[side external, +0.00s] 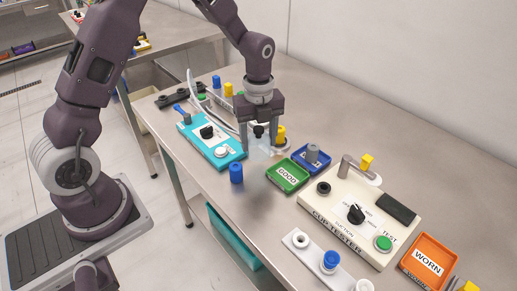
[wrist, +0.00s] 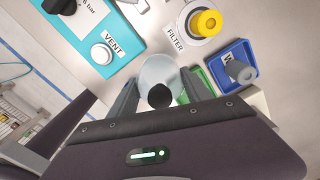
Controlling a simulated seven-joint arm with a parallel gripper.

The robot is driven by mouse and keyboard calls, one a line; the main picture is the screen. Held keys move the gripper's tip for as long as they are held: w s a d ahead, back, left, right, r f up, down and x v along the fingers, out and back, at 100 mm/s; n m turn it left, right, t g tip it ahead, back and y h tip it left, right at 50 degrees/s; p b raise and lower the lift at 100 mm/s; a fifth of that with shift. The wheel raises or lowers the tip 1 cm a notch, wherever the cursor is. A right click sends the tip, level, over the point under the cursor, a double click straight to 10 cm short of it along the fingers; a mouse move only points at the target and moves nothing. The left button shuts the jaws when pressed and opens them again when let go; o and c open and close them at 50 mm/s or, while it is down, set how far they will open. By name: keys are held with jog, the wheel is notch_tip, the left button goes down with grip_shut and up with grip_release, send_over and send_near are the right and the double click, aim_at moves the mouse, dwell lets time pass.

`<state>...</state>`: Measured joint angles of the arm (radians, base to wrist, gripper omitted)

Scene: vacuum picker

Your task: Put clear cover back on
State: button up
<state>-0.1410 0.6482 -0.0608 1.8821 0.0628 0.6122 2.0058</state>
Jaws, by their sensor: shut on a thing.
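My gripper (side external: 259,143) is shut on the clear cover (side external: 262,150), a see-through piece with a black knob, and holds it over the bench. In the wrist view the cover (wrist: 158,70) sits between the two fingers, its dark knob close to the camera. Behind it stands the filter (wrist: 207,24), a yellow part on a white round base beside a FILTER label; it also shows, partly hidden by a finger, in the side view (side external: 281,132). Whether the cover touches the bench is hard to tell.
A teal VENT panel (side external: 225,158) lies left, with a blue cylinder (side external: 236,173) in front. A green GOOD tray (side external: 288,176) and blue tray (side external: 324,160) lie close right. The cup tester (side external: 330,215) and orange WORN tray (side external: 428,256) are farther right.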

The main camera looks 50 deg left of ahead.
jog(key=r, duration=0.5)
jog(key=shift+w+r, duration=0.2)
jog(key=shift+w, duration=0.1)
send_over(280, 127)
jog(key=shift+s+d+f, duration=0.2)
jog(key=shift+s+f, duration=0.1)
jog(key=shift+f, duration=3.6)
jog(key=shift+f, duration=0.15)
jog(key=o, duration=1.8)
jog(key=shift+o, duration=0.2)
jog(key=shift+r, duration=3.5)
